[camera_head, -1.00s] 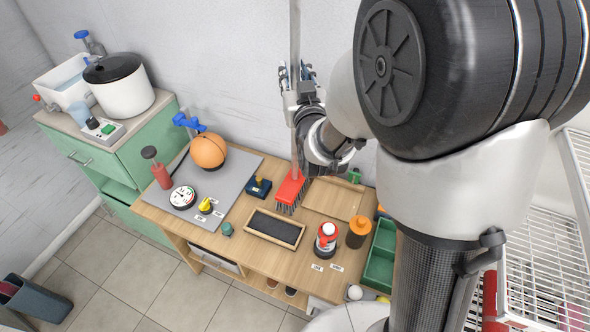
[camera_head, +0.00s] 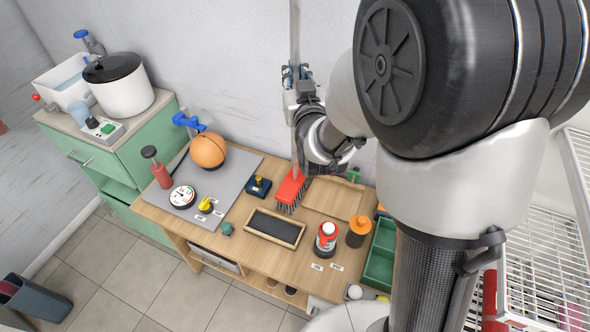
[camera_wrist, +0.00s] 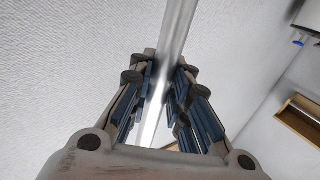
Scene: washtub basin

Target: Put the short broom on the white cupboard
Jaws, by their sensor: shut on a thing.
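The short broom has a red head (camera_head: 291,187) with dark bristles and a long pale metal handle (camera_head: 295,40). It stands upright over the wooden workbench, near the wall; I cannot tell whether its bristles touch the top. My gripper (camera_head: 296,77) is shut on the handle, well above the head. In the wrist view the handle (camera_wrist: 172,45) runs between the blue-padded fingers of my gripper (camera_wrist: 165,95). I cannot make out a white cupboard in either view.
The wooden workbench (camera_head: 262,264) carries an orange ball (camera_head: 208,150), a framed dark slate (camera_head: 274,227), a wooden tray (camera_head: 334,198) and bottles. A green cabinet (camera_head: 146,152) with a white pot (camera_head: 122,90) stands left. White wire shelving (camera_head: 545,245) is at right.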

